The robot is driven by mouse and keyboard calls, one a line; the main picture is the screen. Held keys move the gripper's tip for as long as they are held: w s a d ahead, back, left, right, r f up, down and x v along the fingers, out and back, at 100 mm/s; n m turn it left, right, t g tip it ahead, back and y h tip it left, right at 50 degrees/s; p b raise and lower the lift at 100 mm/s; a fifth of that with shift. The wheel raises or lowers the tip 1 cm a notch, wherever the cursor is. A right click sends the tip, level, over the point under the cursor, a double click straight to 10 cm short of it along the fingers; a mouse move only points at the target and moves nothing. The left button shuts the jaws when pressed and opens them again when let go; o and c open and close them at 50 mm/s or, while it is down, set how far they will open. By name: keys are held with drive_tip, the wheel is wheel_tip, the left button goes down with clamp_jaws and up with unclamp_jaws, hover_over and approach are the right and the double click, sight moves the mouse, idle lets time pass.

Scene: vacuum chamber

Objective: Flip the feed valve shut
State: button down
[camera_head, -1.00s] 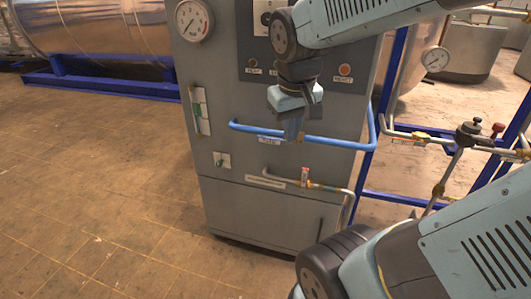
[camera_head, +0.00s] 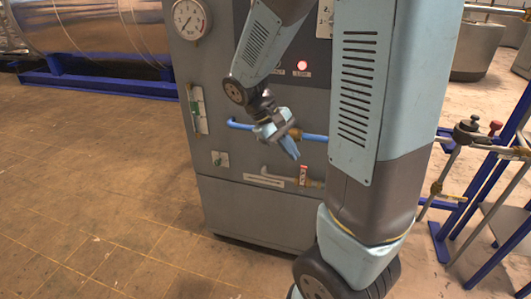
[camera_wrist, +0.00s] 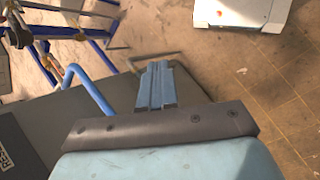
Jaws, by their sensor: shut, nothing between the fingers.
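The grey cabinet (camera_head: 222,100) carries a blue pipe (camera_head: 316,137) across its front, with a brass valve body (camera_head: 295,133) on it. Part of the pipe is hidden behind my gripper, and I cannot make out the valve's handle. A second, lower brass valve with a red handle (camera_head: 304,171) sits on a grey pipe. I cannot read which one is the feed valve. My gripper (camera_head: 290,149) is shut and empty, tilted down in front of the blue pipe. In the wrist view its fingers (camera_wrist: 155,86) are together, beside the blue pipe (camera_wrist: 94,90).
A pressure gauge (camera_head: 191,19) is at the cabinet's upper left, and a red lamp (camera_head: 303,65) is on its panel. My arm hides the cabinet's right side. A blue frame with pipes (camera_head: 468,132) stands at right. The tiled floor (camera_head: 100,180) at left is clear.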

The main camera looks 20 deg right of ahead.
drive_tip(key=w+d+f+n+h, duration=0.3)
drive_tip(key=w+f+n+h, duration=0.45)
drive_tip(key=f+h, duration=0.6)
drive_tip(key=w+a+f+n+t+y, duration=0.1)
drive_tip(key=w+f+n+t, duration=0.3)
drive_tip(key=n+t, duration=0.5)
drive_tip(key=w+a+f+n+t+y, duration=0.1)
drive_tip(key=w+a+f+n+t, duration=0.3)
drive_tip(key=f+n+t, duration=0.4)
drive_tip(key=shift+w+a+f+n+t, duration=0.35)
drive_tip(key=shift+n+t, duration=0.5)
drive_tip(key=shift+t, duration=3.05)
drive_tip(key=shift+s, duration=0.1)
drive_tip(key=s+a+r+x, duration=0.1)
drive_tip(key=r+x, duration=0.1)
drive_tip(key=x, duration=1.1)
drive_tip(key=shift+s, duration=0.3)
drive_tip(key=shift+a+f, duration=0.1)
drive_tip(key=shift+a, duration=0.05)
